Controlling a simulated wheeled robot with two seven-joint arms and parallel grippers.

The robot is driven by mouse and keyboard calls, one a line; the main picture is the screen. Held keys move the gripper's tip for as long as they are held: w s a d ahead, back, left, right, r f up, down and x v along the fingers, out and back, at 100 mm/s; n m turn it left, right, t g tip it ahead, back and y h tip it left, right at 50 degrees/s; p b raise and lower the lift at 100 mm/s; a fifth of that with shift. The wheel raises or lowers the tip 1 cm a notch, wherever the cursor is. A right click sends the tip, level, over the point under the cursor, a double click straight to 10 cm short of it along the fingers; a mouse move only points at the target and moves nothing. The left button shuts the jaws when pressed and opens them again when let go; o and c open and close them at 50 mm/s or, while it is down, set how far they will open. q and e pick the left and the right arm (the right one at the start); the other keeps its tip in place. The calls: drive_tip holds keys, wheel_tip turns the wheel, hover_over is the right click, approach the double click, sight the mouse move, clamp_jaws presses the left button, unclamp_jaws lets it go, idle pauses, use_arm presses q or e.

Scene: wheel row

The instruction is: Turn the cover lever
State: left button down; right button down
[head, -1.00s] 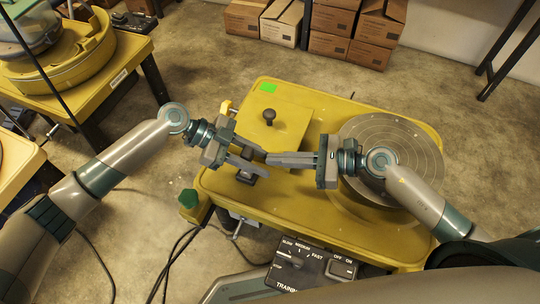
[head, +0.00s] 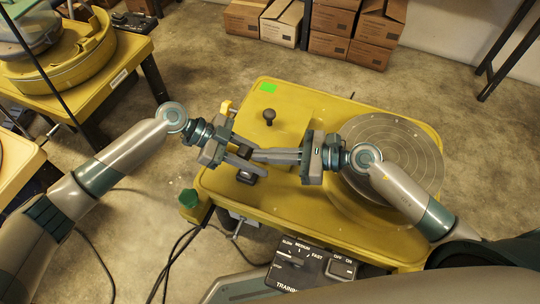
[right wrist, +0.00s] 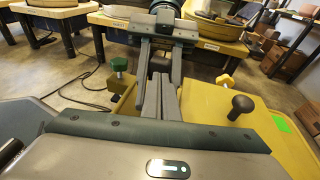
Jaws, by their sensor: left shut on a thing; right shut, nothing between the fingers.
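The yellow wheel table (head: 300,215) lies below me with a raised yellow cover (head: 290,130) bearing a black knob (head: 269,118). A small dark part (head: 248,179), which seems to be the cover lever, sits at the cover's near left side, mostly hidden under my left gripper. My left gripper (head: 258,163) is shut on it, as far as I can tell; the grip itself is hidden. My right gripper (head: 255,154) is shut and empty, its fingers pointing left and overlapping the left fingers in the head view. In the right wrist view the left gripper (right wrist: 160,60) is just beyond the right fingers.
The round wheel plate (head: 400,145) is at the right, partly under my right arm. A green knob (head: 189,198) and a yellow knob (head: 226,107) are on the table's left side. A control box (head: 312,268) is at the near edge. Boxes (head: 350,30) stand behind.

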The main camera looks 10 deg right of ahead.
use_arm(q)
drive_tip(key=shift+s+d, duration=0.4)
drive_tip(key=c, duration=1.6)
unclamp_jaws()
drive_tip(key=shift+w+a, duration=0.1)
drive_tip(key=shift+a, duration=0.1)
drive_tip(key=v, duration=1.2)
drive_tip(key=shift+w+f, duration=0.1)
drive_tip(key=shift+w, duration=0.05)
